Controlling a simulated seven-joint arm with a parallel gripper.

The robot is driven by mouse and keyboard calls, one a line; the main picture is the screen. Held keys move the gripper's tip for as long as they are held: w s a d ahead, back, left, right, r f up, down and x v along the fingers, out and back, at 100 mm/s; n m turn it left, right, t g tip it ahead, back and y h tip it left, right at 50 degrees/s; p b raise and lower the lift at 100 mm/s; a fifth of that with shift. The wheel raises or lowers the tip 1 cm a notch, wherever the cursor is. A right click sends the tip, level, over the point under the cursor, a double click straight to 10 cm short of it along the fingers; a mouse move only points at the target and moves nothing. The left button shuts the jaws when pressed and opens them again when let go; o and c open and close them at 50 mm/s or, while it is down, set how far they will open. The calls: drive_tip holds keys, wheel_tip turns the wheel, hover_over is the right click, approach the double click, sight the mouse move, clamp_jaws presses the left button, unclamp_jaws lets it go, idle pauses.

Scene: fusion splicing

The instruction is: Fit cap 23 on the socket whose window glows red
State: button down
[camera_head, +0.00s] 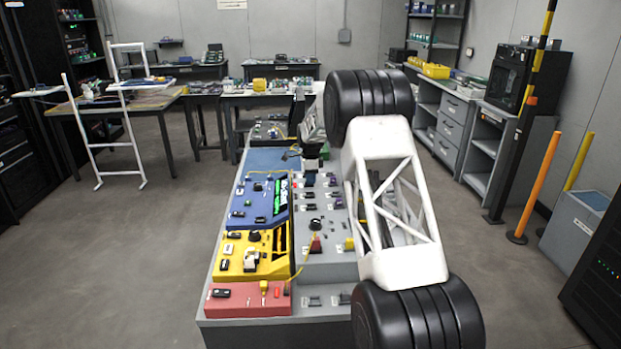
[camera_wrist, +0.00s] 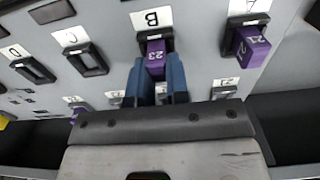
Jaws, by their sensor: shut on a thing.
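Cap 23 (camera_wrist: 155,62) is purple and sits between the two blue fingers of my gripper (camera_wrist: 157,78) in the wrist view. My gripper is shut on it. The cap's far end is at the dark socket under label B (camera_wrist: 152,34); I cannot tell whether it is seated in it or just in front. A second purple cap (camera_wrist: 250,46) is at the socket under label A. In the head view my gripper (camera_head: 312,168) is over the grey panel, small and partly hidden by my arm. I cannot make out a red-glowing socket window in either view.
Dark sockets labelled C (camera_wrist: 86,58) and D (camera_wrist: 33,69) lie left of B and look empty. In the head view, blue (camera_head: 258,207), yellow (camera_head: 233,272) and red (camera_head: 240,306) panels line the bench's left side. A black knob (camera_head: 315,223) stands on the grey panel.

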drive_tip(key=shift+f, duration=0.1)
drive_tip(key=c, duration=1)
unclamp_jaws()
drive_tip(key=shift+c, duration=0.2)
drive_tip(key=shift+r, duration=3.95)
